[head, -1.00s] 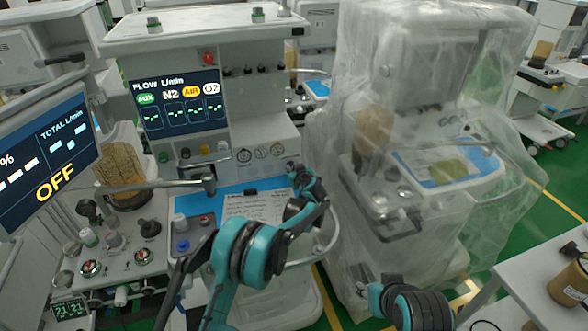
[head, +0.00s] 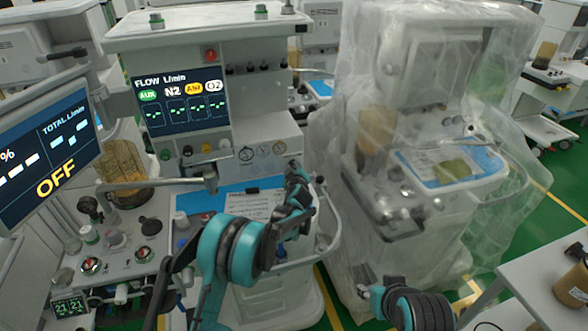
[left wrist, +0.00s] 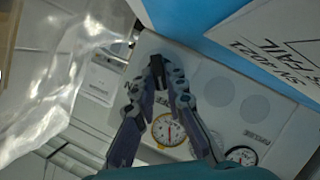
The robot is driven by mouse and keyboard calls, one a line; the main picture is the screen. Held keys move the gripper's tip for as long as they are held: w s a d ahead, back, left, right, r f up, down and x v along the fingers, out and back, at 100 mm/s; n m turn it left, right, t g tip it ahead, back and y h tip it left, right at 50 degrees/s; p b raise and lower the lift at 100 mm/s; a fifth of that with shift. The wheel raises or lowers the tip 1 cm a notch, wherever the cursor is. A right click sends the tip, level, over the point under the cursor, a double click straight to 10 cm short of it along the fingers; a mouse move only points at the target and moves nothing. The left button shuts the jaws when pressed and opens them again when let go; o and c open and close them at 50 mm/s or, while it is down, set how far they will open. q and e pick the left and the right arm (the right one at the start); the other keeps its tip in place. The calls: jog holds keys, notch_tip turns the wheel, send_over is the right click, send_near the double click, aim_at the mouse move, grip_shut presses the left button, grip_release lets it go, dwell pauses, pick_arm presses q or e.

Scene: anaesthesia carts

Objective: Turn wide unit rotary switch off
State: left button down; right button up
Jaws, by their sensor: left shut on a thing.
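The wide unit (head: 215,95) is the grey-white cart with the flow screen, left of centre in the head view. My left gripper (head: 293,165) is at the right end of its front panel, beside the round gauges (head: 263,151). In the left wrist view, my left gripper (left wrist: 158,72) has its fingertips closed together at the panel, shut on a small dark part that looks like the rotary switch (left wrist: 157,61). The fingers hide most of it, and its turn angle cannot be read. The gauges (left wrist: 168,130) lie close by.
A blue work surface (head: 205,200) with a printed sheet (head: 252,205) lies below the panel. A plastic-covered cart (head: 425,130) stands close on the right. A monitor reading OFF (head: 45,150) stands at left. Green floor (head: 345,265) shows between the carts.

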pick_arm(q)
jog(key=c, duration=1.6)
grip_release()
jog(key=shift+w, duration=0.1)
jog(key=shift+o, duration=0.2)
jog(key=v, duration=1.2)
